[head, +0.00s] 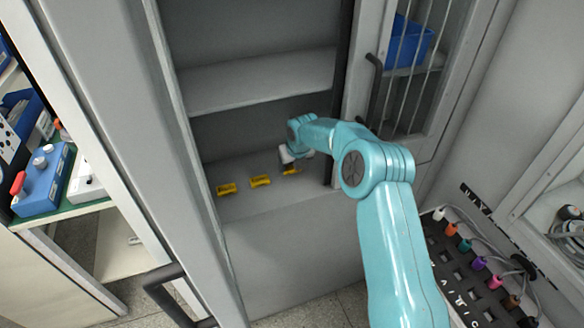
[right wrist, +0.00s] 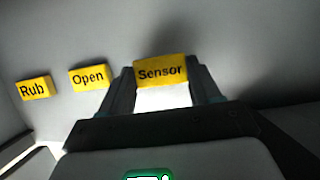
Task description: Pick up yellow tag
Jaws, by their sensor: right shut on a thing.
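Three yellow tags show in the cabinet's lower compartment. The left tag (head: 227,189) reads "Rub" in the right wrist view (right wrist: 33,88). The middle tag (head: 260,181) reads "Open" in the right wrist view (right wrist: 89,77). The right tag (head: 290,170) reads "Sensor" in the right wrist view (right wrist: 161,71). My right gripper (head: 287,160) reaches into the compartment, and its fingers (right wrist: 160,92) are shut on the "Sensor" tag, one on each side. In the head view the gripper partly hides this tag. I cannot tell whether it touches the shelf. My left gripper is out of view.
A grey shelf (head: 260,80) lies above the compartment. A cabinet door with a dark handle (head: 375,95) stands at the right, and another dark handle (head: 170,290) is at lower left. A rack of coloured plugs (head: 465,270) is at lower right. Blue equipment (head: 42,185) stands at left.

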